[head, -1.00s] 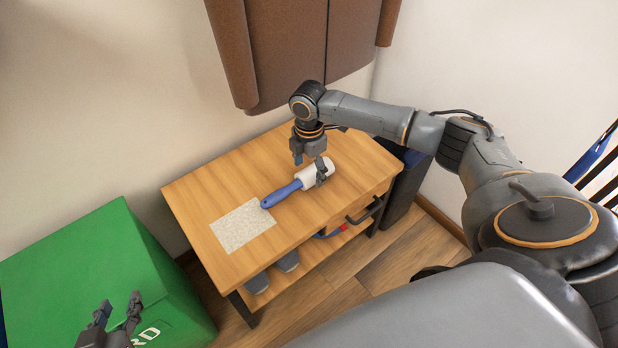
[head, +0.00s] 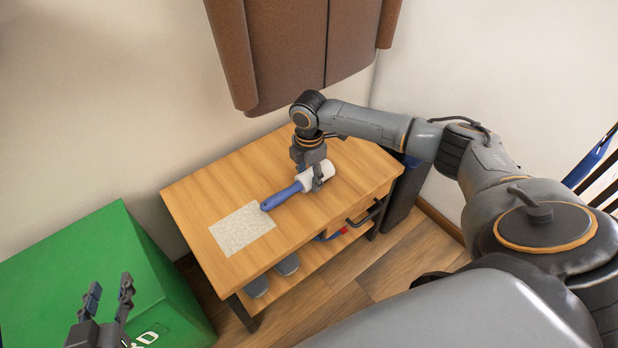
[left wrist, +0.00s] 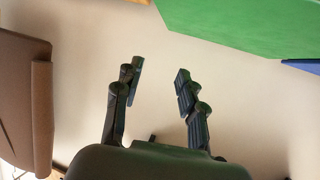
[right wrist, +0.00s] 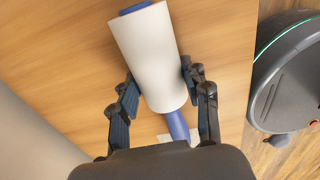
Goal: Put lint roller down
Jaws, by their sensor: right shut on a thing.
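The lint roller has a white cylinder and a blue handle (head: 281,197). It lies along the wooden table top (head: 190,195), with its handle end by a speckled light mat (head: 243,229). My right gripper (head: 318,178) is over the roller, pointing down, with its fingers on both sides of the white cylinder. The right wrist view shows the white cylinder (right wrist: 150,55) between the fingers of that gripper (right wrist: 160,97), which is shut on it. My left gripper (head: 108,292) is open and empty in front of the green box; it also shows in the left wrist view (left wrist: 157,75).
A green box (head: 90,250) stands left of the table. Brown panels (head: 290,50) hang on the wall behind. Grey shoes (head: 287,264) sit on the lower shelf. The table's left part is bare.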

